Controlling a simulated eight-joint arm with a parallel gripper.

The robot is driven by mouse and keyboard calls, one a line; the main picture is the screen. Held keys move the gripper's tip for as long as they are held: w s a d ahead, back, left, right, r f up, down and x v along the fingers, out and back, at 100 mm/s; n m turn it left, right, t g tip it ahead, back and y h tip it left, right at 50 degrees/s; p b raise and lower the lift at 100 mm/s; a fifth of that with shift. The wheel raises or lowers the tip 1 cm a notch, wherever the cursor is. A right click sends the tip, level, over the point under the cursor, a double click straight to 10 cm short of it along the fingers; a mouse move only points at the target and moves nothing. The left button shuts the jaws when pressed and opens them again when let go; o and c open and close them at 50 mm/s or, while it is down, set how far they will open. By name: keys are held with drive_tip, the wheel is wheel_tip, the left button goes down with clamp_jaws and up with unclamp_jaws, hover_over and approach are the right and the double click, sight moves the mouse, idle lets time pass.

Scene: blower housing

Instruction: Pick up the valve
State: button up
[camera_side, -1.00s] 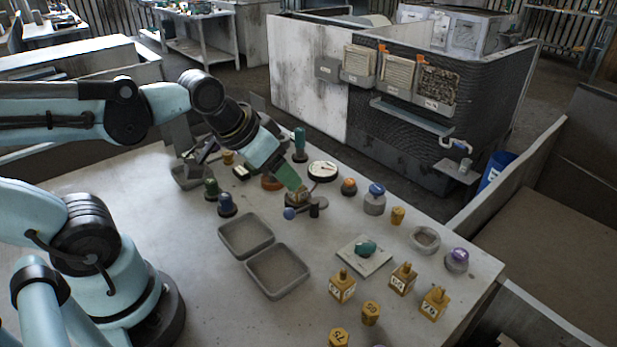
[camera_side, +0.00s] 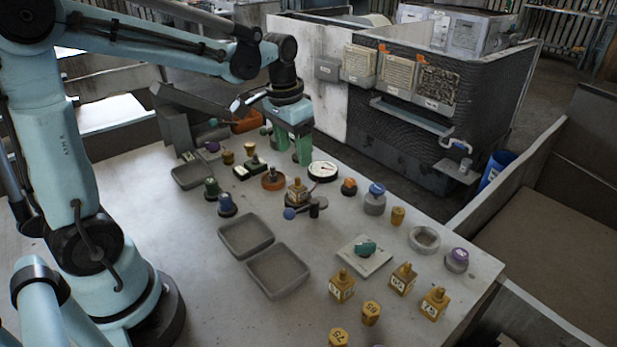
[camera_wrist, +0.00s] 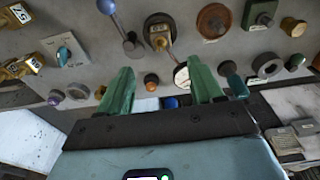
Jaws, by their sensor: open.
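My gripper (camera_side: 291,157), with two green fingers, is open and empty over the far side of the bench, left of the white dial gauge. In the wrist view the fingers (camera_wrist: 160,78) point down toward the bench with a gap between them. No part is plainly marked as the valve. Possible ones are the lever part with a blue ball (camera_side: 289,213), the orange round part (camera_side: 272,179) and the teal knob (camera_side: 366,248) on a white plate. All stand apart from my fingers. A teal-handled part (camera_wrist: 235,82) shows beside the right finger in the wrist view.
The white dial gauge (camera_side: 323,170) lies close to my gripper. Two empty grey trays (camera_side: 246,252) (camera_side: 302,274) are mid-bench. Yellow numbered blocks (camera_side: 342,288) stand at the front right. Bare bench lies left of the trays.

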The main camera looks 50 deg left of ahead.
sight(297, 185)
drive_tip(key=shift+w+a+f, duration=0.1)
drive_tip(key=shift+w+f, duration=0.1)
drive_tip(key=shift+f, duration=2.2)
drive_tip(key=shift+w+f, duration=0.2)
drive_tip(key=shift+f, duration=2.2)
drive_tip(key=shift+c, duration=0.5)
clamp_jaws()
